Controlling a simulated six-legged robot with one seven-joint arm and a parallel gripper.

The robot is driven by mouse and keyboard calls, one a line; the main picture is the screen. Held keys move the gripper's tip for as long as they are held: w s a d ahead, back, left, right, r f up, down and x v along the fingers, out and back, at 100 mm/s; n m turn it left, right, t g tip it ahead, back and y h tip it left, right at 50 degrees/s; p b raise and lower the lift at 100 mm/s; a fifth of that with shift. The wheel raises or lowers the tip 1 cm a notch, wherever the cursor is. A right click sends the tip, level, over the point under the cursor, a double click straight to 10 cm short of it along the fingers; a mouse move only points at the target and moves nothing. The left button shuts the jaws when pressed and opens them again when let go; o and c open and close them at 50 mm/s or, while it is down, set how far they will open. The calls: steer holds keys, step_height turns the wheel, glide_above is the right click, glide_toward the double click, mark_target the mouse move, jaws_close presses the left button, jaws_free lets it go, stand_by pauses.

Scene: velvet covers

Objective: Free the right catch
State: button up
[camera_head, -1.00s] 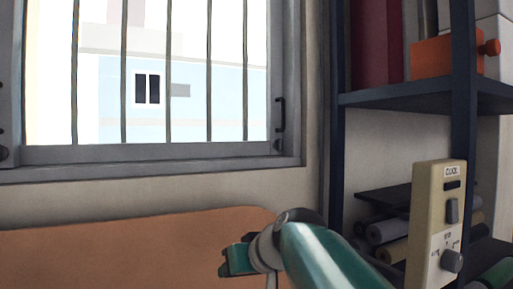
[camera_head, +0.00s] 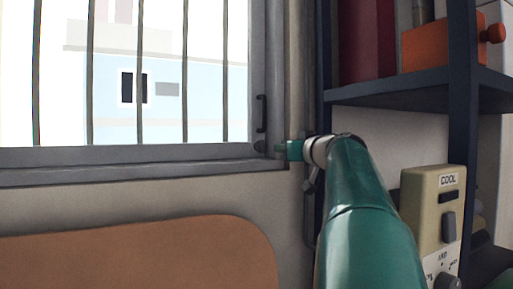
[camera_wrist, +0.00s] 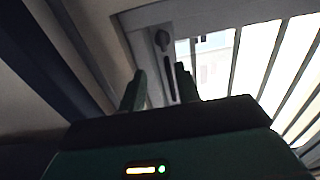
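The right catch (camera_head: 259,146) is a small dark knob at the lower right corner of the barred window's frame (camera_head: 150,155). In the wrist view the catch (camera_wrist: 161,39) shows as a round dark knob on the pale frame, beyond my fingertips. My gripper (camera_head: 283,150) is just right of the catch in the head view, at about the same height. In the wrist view my gripper (camera_wrist: 159,80) has its two green fingers apart with nothing between them. I see no contact with the catch.
A dark upright handle (camera_head: 261,113) is on the frame above the catch. A dark shelf unit (camera_head: 400,98) stands close on the right, with a beige control box (camera_head: 433,215) in front. A brown padded back (camera_head: 140,255) is below the window.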

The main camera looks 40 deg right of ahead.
mark_target(263, 146)
steer(key=x, duration=1.2)
steer(key=shift+w+a+f, duration=0.1)
steer(key=shift+w+a, duration=0.05)
steer(key=shift+a, duration=0.15)
jaws_close()
